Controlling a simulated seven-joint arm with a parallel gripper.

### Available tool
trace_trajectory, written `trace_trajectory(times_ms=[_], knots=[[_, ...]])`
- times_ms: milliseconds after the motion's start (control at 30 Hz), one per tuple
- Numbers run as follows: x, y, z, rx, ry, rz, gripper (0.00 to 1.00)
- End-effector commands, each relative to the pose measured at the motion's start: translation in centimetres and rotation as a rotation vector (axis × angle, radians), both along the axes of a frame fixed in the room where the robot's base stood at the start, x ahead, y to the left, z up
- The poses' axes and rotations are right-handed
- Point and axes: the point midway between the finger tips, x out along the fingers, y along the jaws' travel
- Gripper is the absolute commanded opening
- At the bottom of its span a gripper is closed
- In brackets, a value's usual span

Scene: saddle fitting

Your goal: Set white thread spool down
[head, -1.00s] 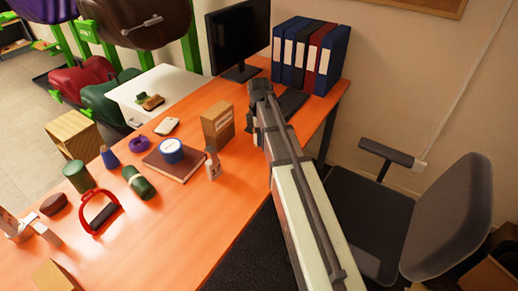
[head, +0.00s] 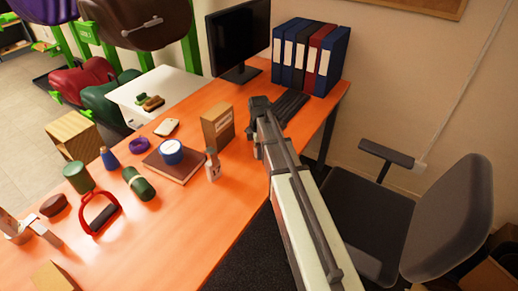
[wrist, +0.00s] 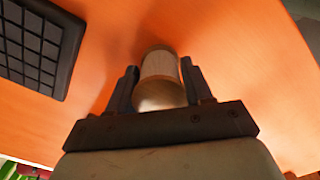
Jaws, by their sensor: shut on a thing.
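The white thread spool (wrist: 160,66) shows in the wrist view between the two fingers of my gripper (wrist: 159,72). It looks pale with a rounded, tan-tinted near end. My gripper is shut on it, one finger on each side. Orange desk surface lies behind the spool; I cannot tell whether its far end touches the desk. In the head view my gripper (head: 257,132) is over the right part of the desk, beside the keyboard and right of the cardboard box. The spool cannot be made out there, hidden by my arm.
The keyboard (head: 291,106) lies close to my gripper, also upper left in the wrist view (wrist: 38,45). A cardboard box (head: 217,126), a small bottle (head: 212,166) and a book (head: 182,168) stand or lie to the left. Monitor (head: 238,42) and binders (head: 310,55) are behind.

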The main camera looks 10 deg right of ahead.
Motion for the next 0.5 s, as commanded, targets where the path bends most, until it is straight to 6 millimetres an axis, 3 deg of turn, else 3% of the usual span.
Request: trace_trajectory(times_ms=[67,100,333,500], knots=[[-0.01,0.00,-0.23,0.000,0.000,0.000,0.20],[0.00,0.00,-0.19,0.000,0.000,0.000,0.54],[0.00,0.00,-0.17,0.000,0.000,0.000,0.75],[0.00,0.00,-0.16,0.000,0.000,0.000,0.75]])
